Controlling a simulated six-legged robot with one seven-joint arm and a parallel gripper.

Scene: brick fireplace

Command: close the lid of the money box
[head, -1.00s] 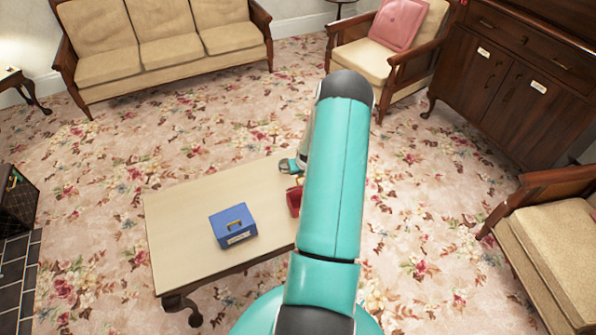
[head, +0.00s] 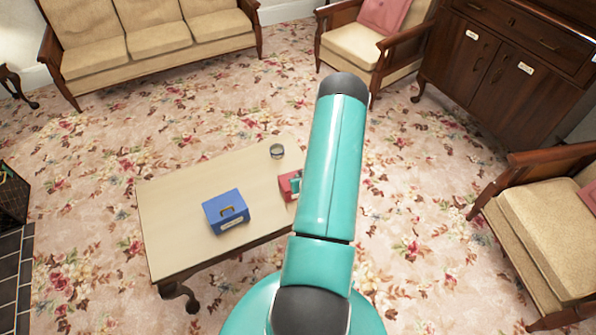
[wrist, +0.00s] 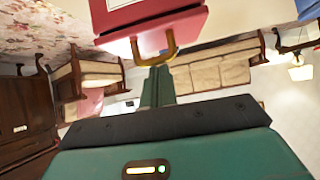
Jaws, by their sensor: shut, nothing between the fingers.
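A red box (head: 286,186) sits at the right side of the low table, partly hidden by my arm in the head view. In the wrist view the red box (wrist: 150,25) fills the top, with a gold handle (wrist: 157,48) and part of a white label. Whether its lid is open is unclear. My gripper (wrist: 158,70) is shut and empty; its fingertips are close to the gold handle, contact unclear. A bit of it shows beside the red box in the head view (head: 295,186). A blue box (head: 224,208) with a gold handle and white label stands on the table, apparently closed.
The pale low table (head: 165,215) is bare at its left. A small dark round object (head: 276,151) lies near its far right edge. A sofa (head: 150,35), armchairs (head: 360,45) and a cabinet (head: 480,80) stand around, with flowered carpet between.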

